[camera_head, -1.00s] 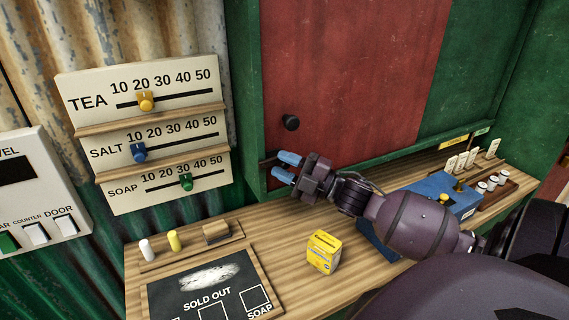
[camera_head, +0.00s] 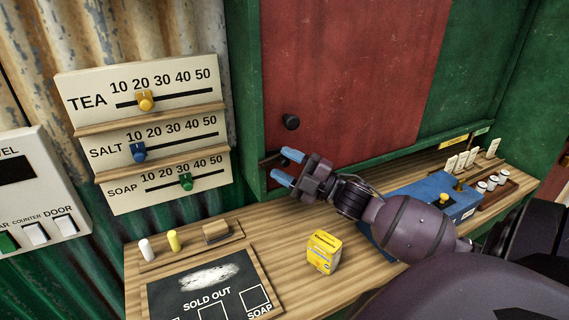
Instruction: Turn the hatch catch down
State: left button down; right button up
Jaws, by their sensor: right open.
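The hatch is a red panel (camera_head: 350,75) in a green frame, with a dark round knob (camera_head: 291,122) near its lower left. The hatch catch (camera_head: 268,161) is a small dark bar at the hatch's lower left edge, lying nearly level. My right gripper (camera_head: 287,166) is open, its blue fingertips pointing left. The fingertips are just right of the catch, at its right end. I cannot tell whether they touch it. Nothing shows between the fingers. My left gripper is not in view.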

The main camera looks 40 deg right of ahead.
jog(key=b+v, duration=0.1)
jog(key=v, duration=0.9)
jog(key=shift+s+d, duration=0.1)
jog(key=shift+s, duration=0.05)
jog(key=shift+r, duration=0.1)
